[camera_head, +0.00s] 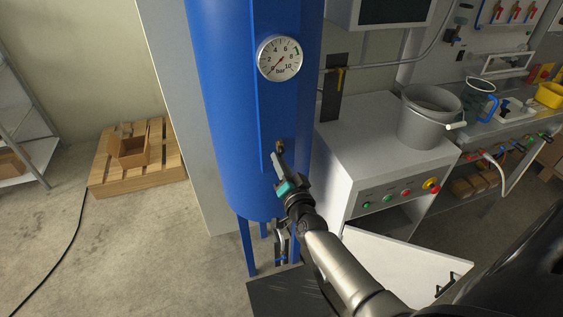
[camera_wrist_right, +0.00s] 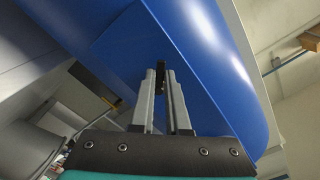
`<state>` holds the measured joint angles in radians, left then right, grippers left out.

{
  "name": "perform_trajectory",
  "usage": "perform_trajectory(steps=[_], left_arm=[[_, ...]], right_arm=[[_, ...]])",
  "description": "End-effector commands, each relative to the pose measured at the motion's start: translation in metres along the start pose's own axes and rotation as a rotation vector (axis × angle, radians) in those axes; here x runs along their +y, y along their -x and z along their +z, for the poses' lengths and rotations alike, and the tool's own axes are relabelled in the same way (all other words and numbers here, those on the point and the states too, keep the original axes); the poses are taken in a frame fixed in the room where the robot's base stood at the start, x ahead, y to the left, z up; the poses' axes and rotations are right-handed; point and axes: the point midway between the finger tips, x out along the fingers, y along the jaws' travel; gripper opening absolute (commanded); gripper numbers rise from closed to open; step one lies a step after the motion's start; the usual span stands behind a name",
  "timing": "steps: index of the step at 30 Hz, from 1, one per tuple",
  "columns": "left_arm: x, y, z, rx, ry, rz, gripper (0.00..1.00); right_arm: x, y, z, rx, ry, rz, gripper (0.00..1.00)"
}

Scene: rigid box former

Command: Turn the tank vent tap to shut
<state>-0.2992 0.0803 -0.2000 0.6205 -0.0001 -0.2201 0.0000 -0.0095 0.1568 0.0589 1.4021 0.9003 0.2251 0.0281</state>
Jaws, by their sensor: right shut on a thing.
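The blue tank (camera_head: 221,110) stands upright in the middle of the head view, with a vertical blue panel on its front. In the right wrist view the two fingers (camera_wrist_right: 161,82) are close together on a small dark piece, the tap's handle (camera_wrist_right: 160,65), in front of the blue tank (camera_wrist_right: 205,60). The fingers hide much of the tap, so its exact angle is unclear. My left gripper is not in view.
A round pressure gauge (camera_head: 280,58) sits above the tap, its needle toward the low end. A grey cabinet (camera_head: 365,160) with coloured buttons and a bucket (camera_head: 428,118) stands close on the right. A pallet (camera_head: 110,182) with an open carton lies on the left floor.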

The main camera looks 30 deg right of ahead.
Motion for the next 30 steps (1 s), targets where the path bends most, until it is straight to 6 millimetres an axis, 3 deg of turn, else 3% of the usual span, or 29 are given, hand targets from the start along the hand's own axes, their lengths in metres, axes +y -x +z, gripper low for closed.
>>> perform_trajectory(steps=[18,30], left_arm=[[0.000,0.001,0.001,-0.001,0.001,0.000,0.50],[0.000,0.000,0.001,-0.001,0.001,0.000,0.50]], right_arm=[[-0.011,0.000,-0.002,-0.002,-0.568,0.001,0.00],[-0.015,0.000,-0.005,-0.001,-0.785,0.001,0.00]])
